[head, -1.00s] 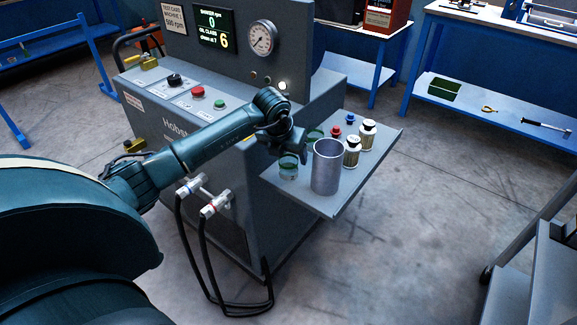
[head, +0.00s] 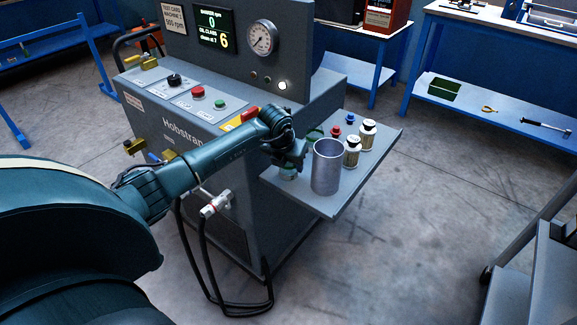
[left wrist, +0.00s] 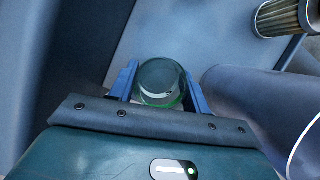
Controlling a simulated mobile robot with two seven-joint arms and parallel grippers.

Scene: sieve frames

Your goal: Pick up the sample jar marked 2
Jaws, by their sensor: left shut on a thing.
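A small clear jar with a green rim (left wrist: 162,82) is between the two blue fingers of my left gripper (left wrist: 160,88) in the left wrist view. In the head view the left gripper (head: 290,166) is down at the tray and mostly covers this jar (head: 288,175); it appears to be at tray level. My left gripper is shut on it. I cannot read any number on it. Another green-rimmed jar (head: 314,133) stands behind, partly hidden by the gripper. My right gripper is not in view.
A tall grey metal cylinder (head: 327,168) stands on the side tray (head: 338,201) just right of the gripper. The machine (head: 230,160) is on the left.

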